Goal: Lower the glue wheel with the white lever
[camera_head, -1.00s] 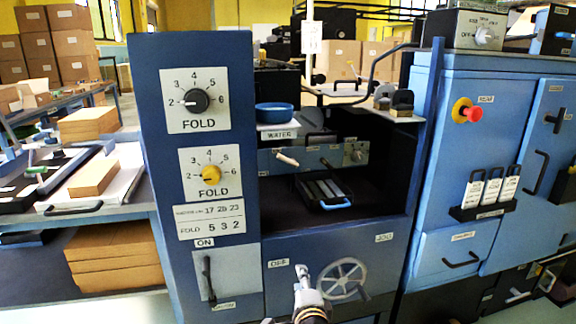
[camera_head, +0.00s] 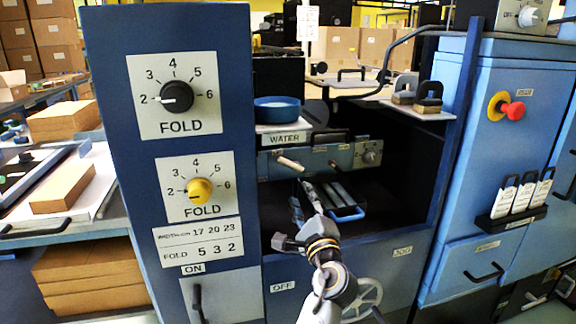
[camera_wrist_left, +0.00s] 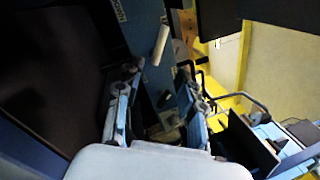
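The white lever (camera_head: 290,163) is a short pale rod on the grey-blue panel inside the machine's opening, below the WATER label. In the left wrist view, the white lever (camera_wrist_left: 160,45) stands ahead, beyond the fingertips. My left gripper (camera_head: 309,190) is in front of the opening, below and slightly right of the lever, apart from it. In the left wrist view its two fingers (camera_wrist_left: 158,74) are spread with nothing held between them. I cannot surely identify the glue wheel. My right gripper is not in view.
A blue bowl (camera_head: 277,109) stands on the ledge above the panel. A blue-handled tray (camera_head: 347,214) is inside the opening, right of my gripper. A spoked handwheel (camera_head: 367,300) is partly hidden by my arm. The dial panel (camera_head: 178,70) borders the opening at left.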

